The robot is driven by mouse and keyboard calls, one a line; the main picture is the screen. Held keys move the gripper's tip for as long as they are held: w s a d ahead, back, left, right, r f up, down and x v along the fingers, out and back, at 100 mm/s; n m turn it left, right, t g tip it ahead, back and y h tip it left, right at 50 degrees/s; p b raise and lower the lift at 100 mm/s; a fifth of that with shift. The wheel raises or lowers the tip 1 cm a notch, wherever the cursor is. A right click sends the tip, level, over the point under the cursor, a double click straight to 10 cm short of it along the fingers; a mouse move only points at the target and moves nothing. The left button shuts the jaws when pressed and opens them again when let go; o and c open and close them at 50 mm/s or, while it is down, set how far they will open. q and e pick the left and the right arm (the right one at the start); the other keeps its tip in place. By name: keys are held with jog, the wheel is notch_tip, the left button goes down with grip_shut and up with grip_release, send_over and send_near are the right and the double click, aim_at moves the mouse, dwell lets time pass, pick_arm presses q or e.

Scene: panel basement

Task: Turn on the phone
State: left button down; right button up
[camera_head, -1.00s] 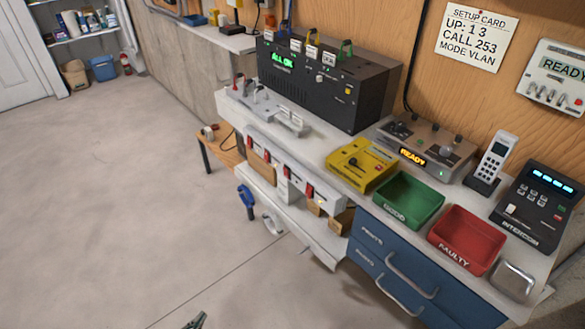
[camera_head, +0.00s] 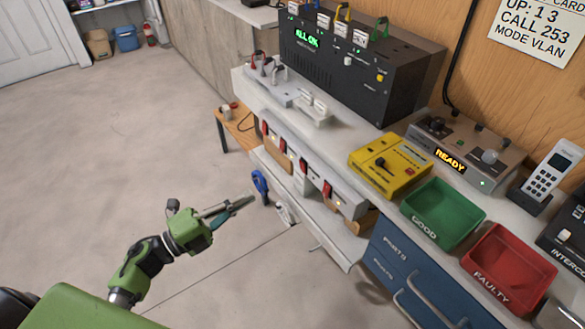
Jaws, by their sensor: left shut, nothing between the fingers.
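A white cordless phone (camera_head: 553,173) with a dark screen and keypad stands upright in its black cradle (camera_head: 532,197) at the right of the bench. My left gripper (camera_head: 240,203) is over the floor in front of the bench, pointing right. Its fingers are shut and empty, well apart from the phone. My right gripper does not show. The dark intercom (camera_head: 573,236) beside the phone is cut off by the right edge.
On the bench (camera_head: 345,135) are a black panel box (camera_head: 350,75) reading ALL OK, a yellow tester (camera_head: 388,165), a brown unit (camera_head: 462,150) reading READY, a green GOOD tray (camera_head: 441,215) and a red FAULTY tray (camera_head: 508,270). Open floor lies left.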

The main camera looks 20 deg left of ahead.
aim_at(301, 163)
pick_arm(q)
jog(key=p+x, duration=0.3)
jog(key=x, duration=1)
jog(key=shift+r+p, duration=0.15)
jog(key=shift+p, duration=0.2)
jog(key=shift+w+d, duration=0.3)
jog(key=shift+w, duration=0.15)
jog(key=p, duration=0.1)
jog(key=r+p, duration=0.1)
jog(key=p, duration=0.1)
jog(key=shift+w+d+g, duration=0.2)
jog(key=shift+g, duration=0.1)
jog(key=shift+f+b, duration=0.45)
jog(key=shift+a, duration=0.15)
